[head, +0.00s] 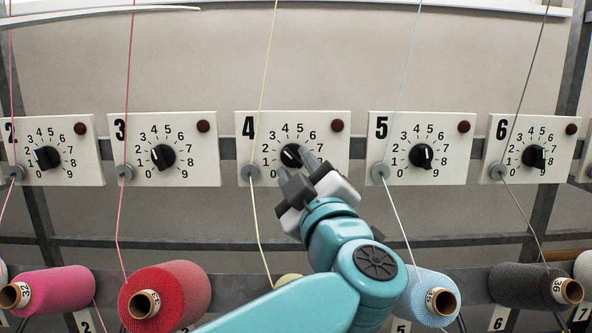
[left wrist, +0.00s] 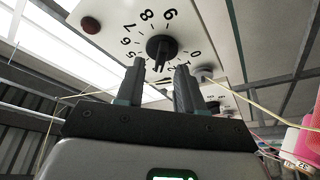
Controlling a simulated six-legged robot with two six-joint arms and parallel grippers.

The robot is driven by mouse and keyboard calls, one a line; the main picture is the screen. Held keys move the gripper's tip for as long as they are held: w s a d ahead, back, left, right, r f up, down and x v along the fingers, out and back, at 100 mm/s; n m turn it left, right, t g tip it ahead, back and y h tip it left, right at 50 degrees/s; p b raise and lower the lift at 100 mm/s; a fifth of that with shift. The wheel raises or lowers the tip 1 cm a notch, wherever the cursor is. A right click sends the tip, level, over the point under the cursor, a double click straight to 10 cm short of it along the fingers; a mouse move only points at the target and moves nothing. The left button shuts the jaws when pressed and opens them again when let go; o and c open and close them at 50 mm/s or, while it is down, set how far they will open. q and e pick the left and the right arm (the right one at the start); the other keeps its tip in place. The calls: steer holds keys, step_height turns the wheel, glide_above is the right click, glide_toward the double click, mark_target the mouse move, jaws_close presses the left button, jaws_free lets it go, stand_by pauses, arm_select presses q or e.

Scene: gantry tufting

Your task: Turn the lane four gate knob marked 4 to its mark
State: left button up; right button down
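The lane four plate (head: 246,178) is white, with a bold 4 at its upper left. Its black knob (head: 291,155) sits amid a ring of numbers; its white line points up and left, and I cannot read the exact number. My left gripper (head: 296,168) is in front of the knob's lower right side, its two dark fingers apart and empty. In the left wrist view the knob (left wrist: 161,48) shows just beyond and between the spread fingertips (left wrist: 160,70). The gripper hides the lower right of the dial. My right gripper is not in view.
Similar knob plates for lane three (head: 205,178) and lane five (head: 455,178) flank this one. A pale yellow yarn (head: 265,75) runs through the guide (head: 250,172) left of the knob.

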arm_select(q)
steer(key=b+v, duration=0.4)
steer(key=v, duration=1)
steer(key=shift+s+d+f+b, duration=0.15)
steer(key=shift+s+b, duration=0.15)
steer(key=shift+b, duration=0.1)
